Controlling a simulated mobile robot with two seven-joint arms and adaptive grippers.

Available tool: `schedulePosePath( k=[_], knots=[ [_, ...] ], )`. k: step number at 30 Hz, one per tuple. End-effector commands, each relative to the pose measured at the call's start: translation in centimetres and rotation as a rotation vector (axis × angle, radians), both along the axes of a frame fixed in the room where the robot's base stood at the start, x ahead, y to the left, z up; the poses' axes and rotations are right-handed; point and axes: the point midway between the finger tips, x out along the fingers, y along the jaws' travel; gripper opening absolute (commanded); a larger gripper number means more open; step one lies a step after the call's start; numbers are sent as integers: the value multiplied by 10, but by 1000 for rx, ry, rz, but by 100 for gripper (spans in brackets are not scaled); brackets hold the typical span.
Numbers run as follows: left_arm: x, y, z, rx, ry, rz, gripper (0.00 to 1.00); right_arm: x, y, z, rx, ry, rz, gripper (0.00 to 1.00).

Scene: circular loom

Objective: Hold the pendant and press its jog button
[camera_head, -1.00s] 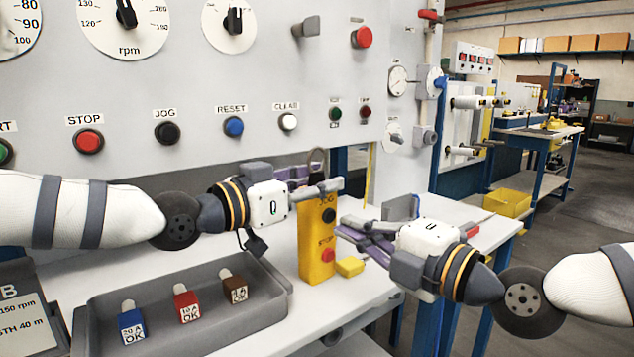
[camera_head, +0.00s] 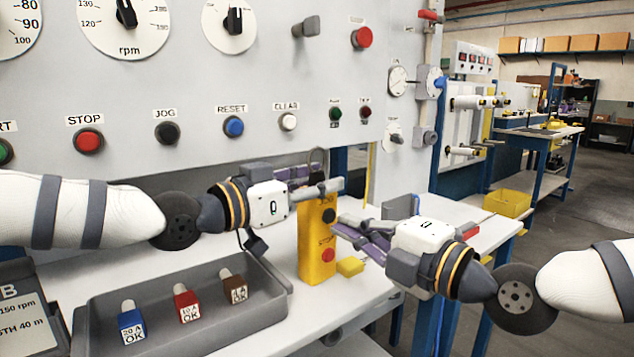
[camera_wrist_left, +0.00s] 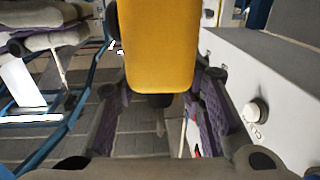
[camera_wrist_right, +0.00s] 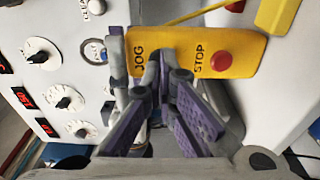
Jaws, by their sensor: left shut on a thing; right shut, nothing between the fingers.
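The yellow pendant (camera_head: 316,258) hangs upright above the table, with a black jog button (camera_head: 329,215) above a red stop button (camera_head: 328,255). My left gripper (camera_head: 322,187) is shut on its upper part. In the left wrist view the pendant (camera_wrist_left: 158,45) lies between the two fingers. My right gripper (camera_head: 338,226) is shut and empty, its fingertips close to the pendant's front, near and just below the jog button. In the right wrist view its fingers (camera_wrist_right: 166,75) cover the area between the JOG and STOP labels, hiding the jog button. Contact cannot be told.
A grey tray (camera_head: 187,337) with blue, red and brown tagged blocks stands on the table at front left. A small yellow block (camera_head: 350,266) shows beside the pendant. The grey machine panel (camera_head: 200,75) with buttons and dials rises behind.

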Motion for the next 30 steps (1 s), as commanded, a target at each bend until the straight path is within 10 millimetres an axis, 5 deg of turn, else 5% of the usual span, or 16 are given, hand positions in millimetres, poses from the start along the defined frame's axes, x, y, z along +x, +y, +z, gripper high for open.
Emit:
schedulePosePath(
  k=[17,30],
  knots=[
    [0,0,0,0,0,0,0,17,16,0,-1,-1,1,0],
    [0,0,0,0,0,0,0,-13,-12,0,0,0,0,0]
  ],
)
